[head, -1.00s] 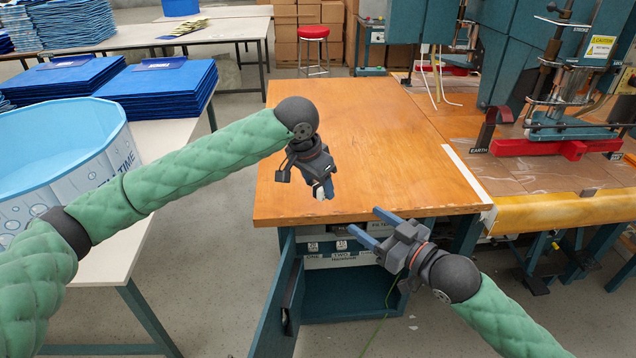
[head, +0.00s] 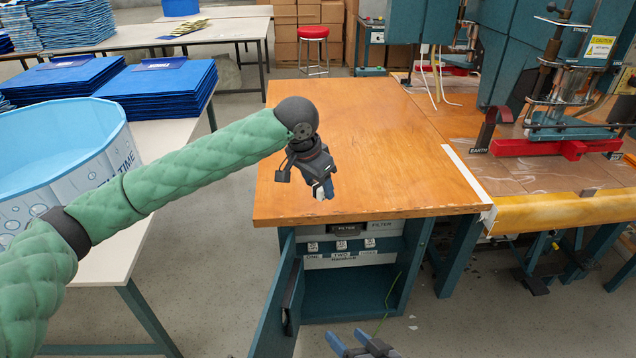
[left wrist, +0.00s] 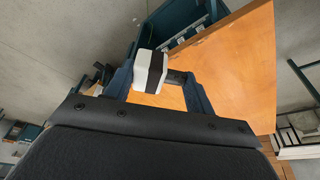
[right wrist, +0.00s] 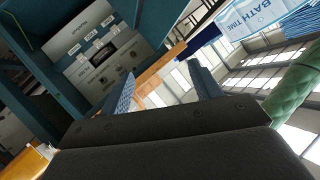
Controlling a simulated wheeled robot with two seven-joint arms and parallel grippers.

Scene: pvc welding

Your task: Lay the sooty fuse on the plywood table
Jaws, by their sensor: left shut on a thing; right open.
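The fuse (left wrist: 150,71), a small white block with a dark sooty band, is between the fingers of my left gripper (left wrist: 160,82) in the left wrist view. My left gripper (head: 325,190) is shut on it, above the front part of the plywood table (head: 370,140). Only a small pale bit of the fuse (head: 327,193) shows below the fingers in the head view. My right gripper (head: 350,345) is open and empty at the bottom edge, low in front of the cabinet. Its parted fingers also show in the right wrist view (right wrist: 165,92).
The teal cabinet (head: 350,290) under the table has its door (head: 278,305) swung open. The welding machine with a red bar (head: 540,147) stands to the right. The tabletop is bare. A blue-and-white tub (head: 70,160) is at the left.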

